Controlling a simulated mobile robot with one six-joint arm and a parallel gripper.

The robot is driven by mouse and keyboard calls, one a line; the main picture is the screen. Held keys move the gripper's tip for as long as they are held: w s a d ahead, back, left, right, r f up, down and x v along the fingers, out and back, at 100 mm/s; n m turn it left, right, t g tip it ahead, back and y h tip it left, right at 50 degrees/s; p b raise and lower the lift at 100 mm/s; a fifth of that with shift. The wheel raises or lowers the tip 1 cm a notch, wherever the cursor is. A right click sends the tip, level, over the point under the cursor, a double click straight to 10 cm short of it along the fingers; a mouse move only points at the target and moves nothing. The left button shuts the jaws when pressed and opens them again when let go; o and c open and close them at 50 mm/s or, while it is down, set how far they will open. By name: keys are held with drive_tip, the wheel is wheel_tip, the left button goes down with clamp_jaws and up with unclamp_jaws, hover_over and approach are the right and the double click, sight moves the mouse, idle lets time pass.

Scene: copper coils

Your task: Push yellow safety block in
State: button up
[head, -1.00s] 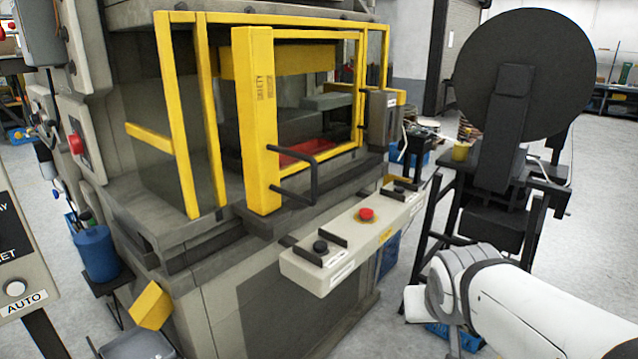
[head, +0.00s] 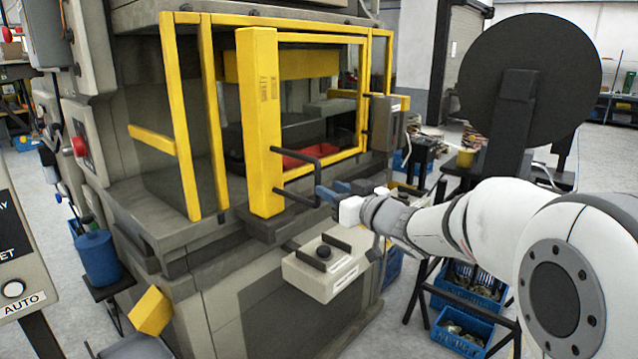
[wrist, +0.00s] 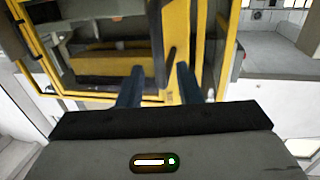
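The yellow safety block (head: 262,120) is a tall upright post with dark lettering that begins "SAFETY", at the front of the press opening in the head view. A black bar handle (head: 318,168) sticks out from its right side. My gripper (head: 330,190) is just right of the handle's outer end, with its blue-grey fingers pointing left. In the wrist view my gripper (wrist: 158,88) has its two fingers apart, with yellow framing beyond them. A dark bar shows near the right finger. I cannot tell whether a finger touches the handle.
A yellow guard frame (head: 208,110) surrounds the press opening, with a red part (head: 303,157) inside. A control bar (head: 325,262) juts out below my gripper. A black reel (head: 530,80) stands to the right. A yellow cube-like block (head: 150,310) is at lower left.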

sight(320, 183)
drive_tip(key=x, duration=0.6)
drive_tip(key=shift+p, duration=0.4)
drive_tip(key=shift+c, duration=0.3)
clamp_jaws()
